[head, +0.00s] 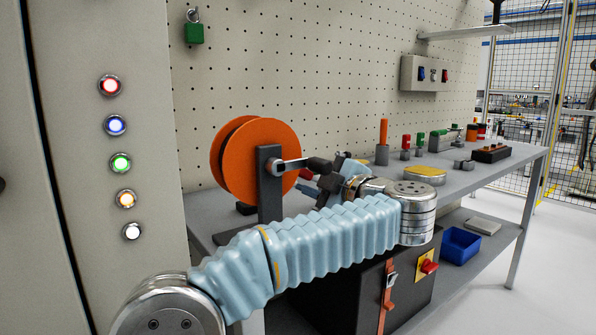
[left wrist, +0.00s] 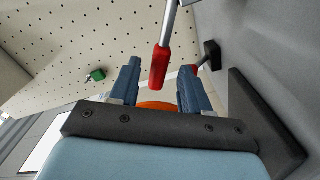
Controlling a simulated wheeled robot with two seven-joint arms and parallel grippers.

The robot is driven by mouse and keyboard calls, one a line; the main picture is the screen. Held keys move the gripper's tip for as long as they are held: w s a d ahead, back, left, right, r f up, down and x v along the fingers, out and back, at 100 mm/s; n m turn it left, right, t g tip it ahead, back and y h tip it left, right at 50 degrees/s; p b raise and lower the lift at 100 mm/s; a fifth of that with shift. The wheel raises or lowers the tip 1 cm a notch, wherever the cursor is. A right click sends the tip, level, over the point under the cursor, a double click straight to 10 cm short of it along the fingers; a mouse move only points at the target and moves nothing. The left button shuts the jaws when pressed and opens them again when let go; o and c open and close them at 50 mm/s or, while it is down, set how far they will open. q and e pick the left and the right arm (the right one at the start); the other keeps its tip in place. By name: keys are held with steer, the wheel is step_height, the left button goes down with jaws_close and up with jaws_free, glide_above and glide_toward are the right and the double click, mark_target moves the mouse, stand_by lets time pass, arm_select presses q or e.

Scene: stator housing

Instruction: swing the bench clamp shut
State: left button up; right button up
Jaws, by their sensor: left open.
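The bench clamp shows in the left wrist view as a metal bar ending in a red grip (left wrist: 159,68). The grip lies in the gap between the two blue-grey fingers of my left gripper (left wrist: 157,78), and I see no finger closed on it. A second, smaller red tip shows beside the right finger. Most of the clamp is hidden there by the reel's crank and my arm. My right gripper is out of view.
The orange reel (head: 240,160) on its dark stand, with a crank (head: 290,166), is close to my left gripper. The grey bench (head: 462,182) runs right, with a yellow-topped round part (head: 425,174) and several handled pieces. A pegboard (head: 330,70) stands behind.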

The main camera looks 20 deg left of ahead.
mark_target(306, 174)
arm_select(q)
steer(key=x, duration=0.5)
steer(key=shift+c, duration=0.3)
jaws_close()
